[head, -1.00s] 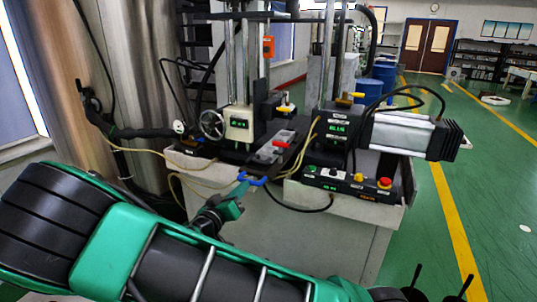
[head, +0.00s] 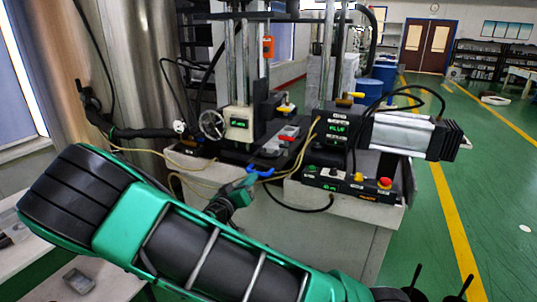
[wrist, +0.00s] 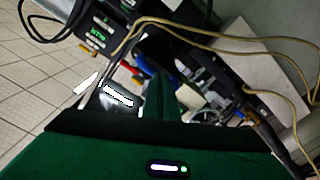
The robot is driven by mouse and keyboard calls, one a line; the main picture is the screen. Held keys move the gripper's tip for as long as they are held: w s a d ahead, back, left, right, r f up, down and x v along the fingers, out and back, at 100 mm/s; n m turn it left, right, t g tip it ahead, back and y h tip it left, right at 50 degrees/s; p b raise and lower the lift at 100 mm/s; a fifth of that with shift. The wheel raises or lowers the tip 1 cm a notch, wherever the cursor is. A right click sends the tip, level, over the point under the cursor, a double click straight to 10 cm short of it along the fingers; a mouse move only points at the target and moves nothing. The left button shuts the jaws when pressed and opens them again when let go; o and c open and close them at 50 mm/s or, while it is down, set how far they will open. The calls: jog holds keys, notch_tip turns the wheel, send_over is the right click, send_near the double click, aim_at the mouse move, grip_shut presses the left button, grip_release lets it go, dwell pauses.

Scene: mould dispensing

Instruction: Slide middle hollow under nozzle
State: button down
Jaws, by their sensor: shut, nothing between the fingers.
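The grey mould (head: 271,151) lies on the dark slide bed of the machine in the head view, with a red part (head: 288,133) at its far end. A blue handle (head: 262,171) is at its near end. My gripper (head: 250,180) is shut and empty, its tips at or against the blue handle; contact cannot be told. In the wrist view, the green fingers of my gripper (wrist: 162,95) are together near a blue part (wrist: 155,70) and a red part (wrist: 143,66). The nozzle and the exact hollow under it cannot be made out.
A handwheel (head: 212,124) stands left of the slide. A control box with a red button (head: 385,183) and a silver cylinder (head: 397,133) stand to the right. Beige and black cables hang near the handle.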

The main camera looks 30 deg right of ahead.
jog(key=shift+x, duration=2.05)
dwell(0.4)
jog(key=v, duration=0.7)
dwell(0.6)
